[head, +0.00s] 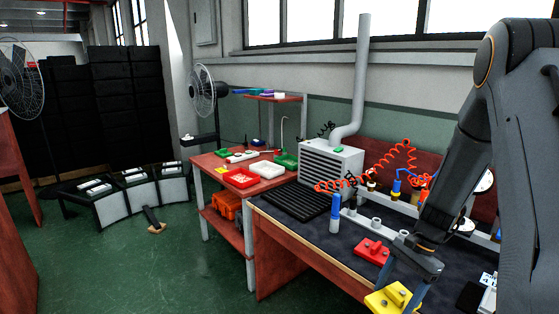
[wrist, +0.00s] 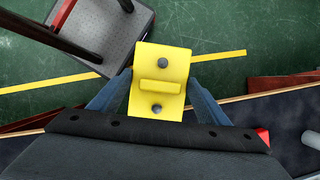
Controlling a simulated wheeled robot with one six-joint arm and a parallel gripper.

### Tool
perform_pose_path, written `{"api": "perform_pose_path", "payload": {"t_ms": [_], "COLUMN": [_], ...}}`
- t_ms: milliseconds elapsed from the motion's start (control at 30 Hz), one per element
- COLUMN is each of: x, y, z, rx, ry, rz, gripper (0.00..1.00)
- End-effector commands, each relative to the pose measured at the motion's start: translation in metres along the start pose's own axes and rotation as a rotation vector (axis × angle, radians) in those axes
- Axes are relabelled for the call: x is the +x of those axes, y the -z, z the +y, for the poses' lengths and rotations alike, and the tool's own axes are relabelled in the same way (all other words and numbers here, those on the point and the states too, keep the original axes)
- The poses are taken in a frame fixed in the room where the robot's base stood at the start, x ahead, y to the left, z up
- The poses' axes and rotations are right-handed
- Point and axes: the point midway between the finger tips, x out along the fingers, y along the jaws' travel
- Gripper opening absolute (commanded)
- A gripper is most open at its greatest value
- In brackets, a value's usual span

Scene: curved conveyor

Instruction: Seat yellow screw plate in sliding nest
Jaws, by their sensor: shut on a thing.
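The yellow screw plate (head: 385,300) is at the bottom of the head view, in my gripper (head: 398,283). In the wrist view the plate (wrist: 160,62) hangs between the two blue-grey fingers of my gripper (wrist: 157,100). It has a raised yellow bar in the middle and a dark screw head on either side. The fingers are shut on its sides. Green floor shows beyond it, and it is near the bench's front edge. I cannot pick out the sliding nest for certain in either view.
A red screw plate (head: 372,251) lies on the dark bench mat (head: 290,222), near a blue-topped bottle (head: 335,212). A grey-topped stool (wrist: 100,35) is near the plate in the wrist view. Green floor (head: 190,270) is open between.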

Motion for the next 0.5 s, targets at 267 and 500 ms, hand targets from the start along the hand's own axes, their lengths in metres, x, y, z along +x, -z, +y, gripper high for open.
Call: {"api": "perform_pose_path", "payload": {"t_ms": [267, 500], "x": [0.059, 0.086], "y": [-0.051, -0.074], "z": [-0.033, -0.044], "rx": [-0.640, -0.985], "ry": [-0.268, -0.409], "rz": [-0.001, 0.000], "gripper": [0.42, 0.42]}}
